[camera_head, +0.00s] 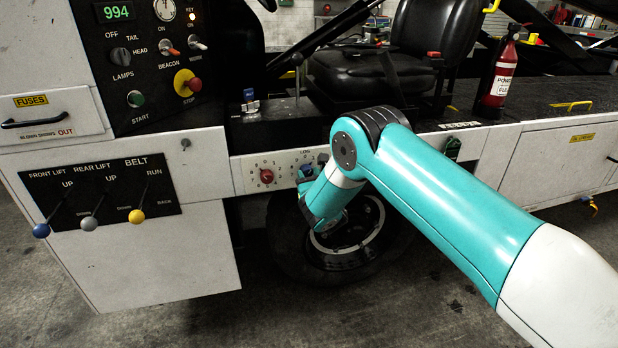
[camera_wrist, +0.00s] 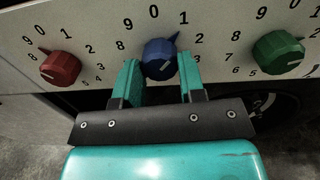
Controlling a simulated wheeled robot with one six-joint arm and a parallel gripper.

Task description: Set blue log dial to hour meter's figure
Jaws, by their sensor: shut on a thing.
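The blue log dial (camera_wrist: 160,60) sits in the middle of the wrist view, between a red and a green dial. My gripper (camera_wrist: 161,82) is shut on it, with one finger at each side. The blue dial's pointed tip is up and to the right, close to the 1 of its printed ring. In the head view my arm hides most of the dial and my gripper. A green-lit display (camera_head: 113,12) at the top left reads 994; its label is not visible.
The red dial (camera_wrist: 60,68) is left of my gripper and the green dial (camera_wrist: 277,52) right, both close by. In the head view, levers (camera_head: 138,217) stick out at the left. A seat (camera_head: 385,75) and fire extinguisher (camera_head: 501,72) stand above the panel.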

